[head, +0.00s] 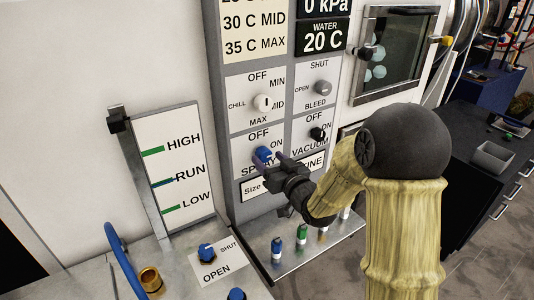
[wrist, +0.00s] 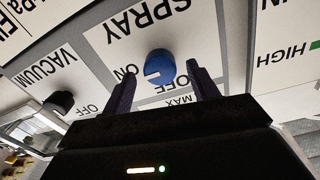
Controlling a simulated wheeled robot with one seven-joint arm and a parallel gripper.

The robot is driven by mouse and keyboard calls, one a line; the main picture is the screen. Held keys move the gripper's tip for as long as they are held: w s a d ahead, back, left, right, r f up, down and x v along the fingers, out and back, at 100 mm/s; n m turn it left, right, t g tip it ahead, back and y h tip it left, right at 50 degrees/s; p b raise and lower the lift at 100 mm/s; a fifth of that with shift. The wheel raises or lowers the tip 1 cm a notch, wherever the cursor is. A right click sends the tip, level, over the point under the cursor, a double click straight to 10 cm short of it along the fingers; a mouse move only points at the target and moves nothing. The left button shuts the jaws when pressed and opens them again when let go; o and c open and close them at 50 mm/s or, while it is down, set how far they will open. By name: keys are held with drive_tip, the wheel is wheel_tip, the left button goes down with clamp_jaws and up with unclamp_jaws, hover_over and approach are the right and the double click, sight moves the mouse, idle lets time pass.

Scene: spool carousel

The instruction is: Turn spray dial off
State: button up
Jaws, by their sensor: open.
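The blue spray dial (head: 263,154) is on the grey control panel, under its OFF and ON labels. It also shows in the wrist view (wrist: 160,66), where the picture is upside down. Its white mark lies on the side toward ON. My gripper (head: 272,163) is at the dial in the head view and hides part of the SPRAY label. In the wrist view my gripper (wrist: 161,73) has its two dark fingers apart, one on each side of the dial, with gaps visible. Whether the fingertips reach past its face I cannot tell.
The black vacuum dial (head: 318,134) is right of the spray dial. The white chill dial (head: 263,103) and grey bleed knob (head: 323,88) are above. A ledge with several small coloured-top bottles (head: 277,249) is below. A blue valve knob (head: 206,252) stands at lower left.

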drive_tip(key=shift+x, duration=1.3)
drive_tip(key=c, duration=1)
